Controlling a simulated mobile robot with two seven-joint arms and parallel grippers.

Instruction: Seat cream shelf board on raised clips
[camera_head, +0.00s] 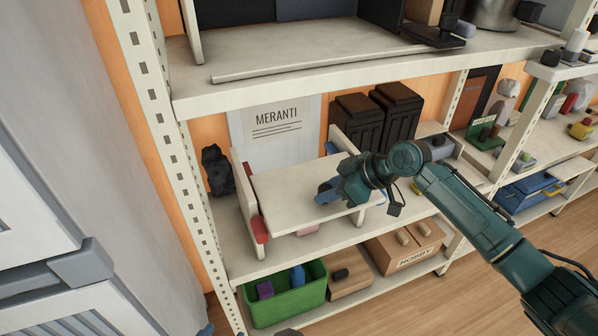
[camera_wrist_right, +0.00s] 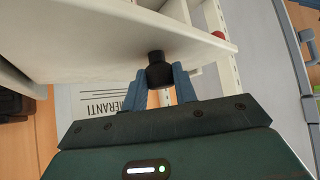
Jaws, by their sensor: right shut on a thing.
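The cream shelf board (camera_head: 290,190) lies roughly level across a small open unit on the middle shelf. Its left end is close against the cream left side panel (camera_head: 246,198); the right side panel (camera_head: 341,141) is partly hidden by my right arm. A red clip (camera_head: 261,230) shows at the left panel, at the board's front left corner. My right gripper (camera_head: 327,191) is at the board's right part. I cannot tell whether the board touches the clips.
A MERANTI sign (camera_head: 277,121) stands behind the unit, with black bins (camera_head: 397,112) to the right. The upper shelf (camera_head: 330,62) overhangs close above. Below are a green crate (camera_head: 287,303) and a HOBBY box (camera_head: 405,250). A rack upright (camera_head: 170,130) stands at left.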

